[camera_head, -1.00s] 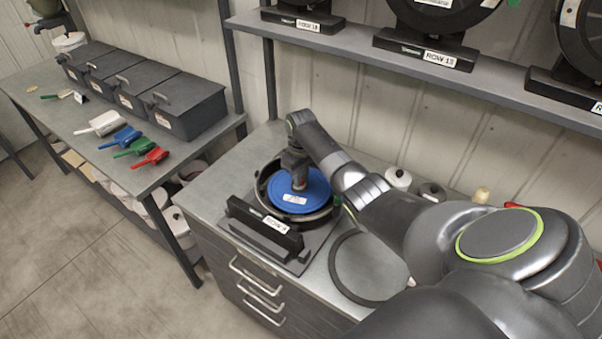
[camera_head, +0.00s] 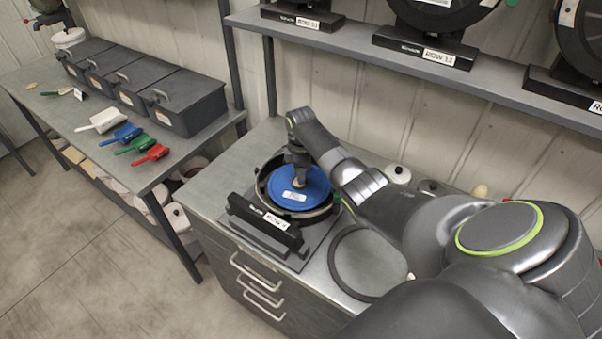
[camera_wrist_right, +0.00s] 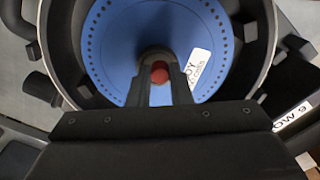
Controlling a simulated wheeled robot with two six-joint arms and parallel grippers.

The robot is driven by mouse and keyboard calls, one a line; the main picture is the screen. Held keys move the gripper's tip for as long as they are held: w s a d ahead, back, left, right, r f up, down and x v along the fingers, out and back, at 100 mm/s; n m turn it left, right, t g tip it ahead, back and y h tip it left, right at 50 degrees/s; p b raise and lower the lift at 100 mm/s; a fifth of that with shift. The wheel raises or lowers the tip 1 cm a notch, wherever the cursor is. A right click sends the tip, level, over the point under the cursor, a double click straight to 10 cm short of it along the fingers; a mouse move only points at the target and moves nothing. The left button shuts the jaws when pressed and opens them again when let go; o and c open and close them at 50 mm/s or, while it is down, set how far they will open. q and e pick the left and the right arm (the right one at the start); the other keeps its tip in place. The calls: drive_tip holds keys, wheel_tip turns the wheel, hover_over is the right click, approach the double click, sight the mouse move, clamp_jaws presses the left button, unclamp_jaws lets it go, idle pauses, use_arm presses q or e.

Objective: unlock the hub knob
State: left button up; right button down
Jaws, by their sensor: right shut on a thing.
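The seed meter lies open on the grey cabinet top, with a blue seed disc (camera_head: 312,198) inside its dark round housing (camera_head: 263,186). My right gripper (camera_head: 299,180) reaches down onto the middle of the disc. In the right wrist view, its two fingers (camera_wrist_right: 160,82) are shut around the hub knob (camera_wrist_right: 160,70), whose reddish centre shows between the fingertips. The fingers hide the knob's sides. The disc (camera_wrist_right: 110,45) has a ring of small holes and a white label right of the knob. My left gripper is not in view.
A dark ring-edged round cover (camera_head: 368,264) lies on the cabinet right of the meter. White-lidded jars (camera_head: 398,174) stand behind my right arm. A side table holds dark bins (camera_head: 186,100) and coloured scoops (camera_head: 150,153). A shelf (camera_head: 390,62) with more meters runs above.

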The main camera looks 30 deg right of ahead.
drive_tip(key=shift+n, duration=0.6)
drive_tip(key=c, duration=1.3)
unclamp_jaws()
drive_tip(key=shift+w+r, duration=0.1)
